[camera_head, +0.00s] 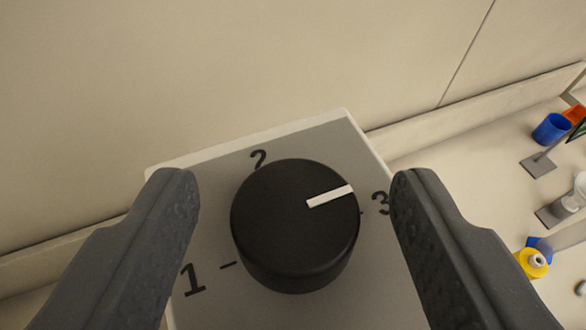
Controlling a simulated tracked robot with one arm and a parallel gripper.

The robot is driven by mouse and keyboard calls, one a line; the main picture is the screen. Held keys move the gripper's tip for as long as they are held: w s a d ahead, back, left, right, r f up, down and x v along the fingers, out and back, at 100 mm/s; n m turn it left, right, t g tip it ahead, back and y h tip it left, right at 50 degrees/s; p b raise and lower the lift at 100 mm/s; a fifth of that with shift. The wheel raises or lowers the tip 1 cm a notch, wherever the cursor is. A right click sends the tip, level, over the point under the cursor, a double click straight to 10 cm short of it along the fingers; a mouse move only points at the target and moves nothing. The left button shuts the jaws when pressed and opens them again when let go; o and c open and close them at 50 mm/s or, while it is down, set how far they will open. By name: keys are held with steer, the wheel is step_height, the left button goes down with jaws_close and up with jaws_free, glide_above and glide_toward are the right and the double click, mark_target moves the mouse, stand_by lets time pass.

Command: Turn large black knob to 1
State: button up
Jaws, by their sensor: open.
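The large black knob (290,232) sits on a grey panel (325,140) in the middle of the view. Its white pointer mark (330,196) points right and slightly up, toward the printed 3 (381,203). The 2 (259,158) is printed above the knob, and the 1 (193,280) with a short dash is at its lower left. My gripper (295,188) is open, with one dark finger on each side of the knob. A gap shows between each finger and the knob, so neither appears to touch it.
A beige wall (220,80) rises behind the panel. On the surface at the right are a blue cup (551,129), an orange item (574,114), a yellow item (531,264) and small grey stands. The space right beside the panel looks bare.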

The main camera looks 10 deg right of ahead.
steer(key=shift+w, duration=0.15)
steer(key=shift+f, duration=0.1)
steer(key=c, duration=1)
steer(key=shift+d, duration=0.2)
steer(key=shift+a, duration=0.15)
